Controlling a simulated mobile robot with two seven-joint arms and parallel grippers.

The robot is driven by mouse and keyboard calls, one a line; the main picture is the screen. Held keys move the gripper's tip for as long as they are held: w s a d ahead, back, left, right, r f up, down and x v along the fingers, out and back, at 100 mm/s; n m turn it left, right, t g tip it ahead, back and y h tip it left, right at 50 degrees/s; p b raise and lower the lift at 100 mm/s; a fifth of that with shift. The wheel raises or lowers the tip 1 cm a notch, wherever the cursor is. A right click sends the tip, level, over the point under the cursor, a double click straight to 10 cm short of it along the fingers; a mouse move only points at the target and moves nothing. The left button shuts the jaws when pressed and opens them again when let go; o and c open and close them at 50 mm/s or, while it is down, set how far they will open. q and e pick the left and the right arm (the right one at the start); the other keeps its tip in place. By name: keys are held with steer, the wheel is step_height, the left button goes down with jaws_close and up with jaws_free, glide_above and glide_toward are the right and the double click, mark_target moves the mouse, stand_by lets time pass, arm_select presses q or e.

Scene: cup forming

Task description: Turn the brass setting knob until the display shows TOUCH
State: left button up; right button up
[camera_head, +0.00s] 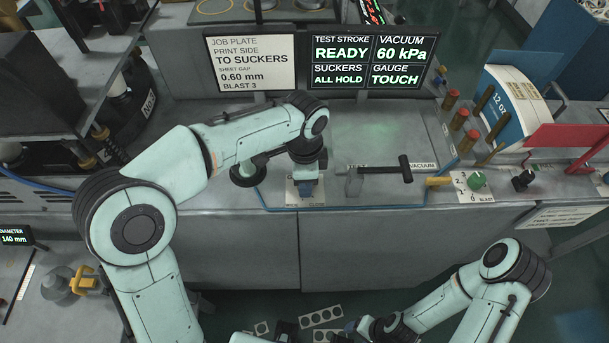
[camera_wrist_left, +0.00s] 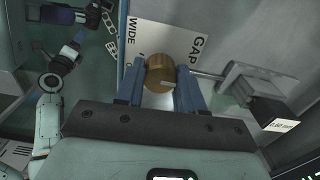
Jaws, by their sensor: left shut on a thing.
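The brass setting knob (camera_wrist_left: 160,72) shows in the left wrist view on a white plate marked WIDE and GAP. My left gripper (camera_wrist_left: 161,84) is shut on it, a blue finger on each side. In the head view my left gripper (camera_head: 306,188) points down at the bench's front edge and hides the knob. The display (camera_head: 368,62) reads TEST STROKE READY, VACUUM 60 kPa, SUCKERS ALL HOLD and GAUGE TOUCH. My right arm (camera_head: 480,290) is low at the right, its gripper too unclear to judge.
A black T-shaped handle (camera_head: 385,170) lies just right of the left gripper. A job plate sign (camera_head: 250,64) gives a sheet gap of 0.60 mm. A green knob (camera_head: 477,180) and a black knob (camera_head: 523,180) stand further right. Several copper-coloured cylinders stand behind them.

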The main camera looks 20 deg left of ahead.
arm_select(q)
steer(key=shift+m, duration=0.3)
arm_select(e)
steer(key=shift+w+r, duration=0.1)
steer(key=shift+r, duration=0.05)
arm_select(q)
steer(key=o, duration=1)
steer(key=shift+o, duration=0.2)
step_height(320, 180, up, 13)
steer(key=p, duration=0.2)
steer(key=shift+r+p, duration=0.2)
steer(key=shift+p, duration=0.2)
arm_select(e)
steer(key=w+r, duration=0.2)
steer(key=r, duration=0.1)
steer(key=shift+w+r, duration=0.2)
steer(key=shift+w, duration=0.05)
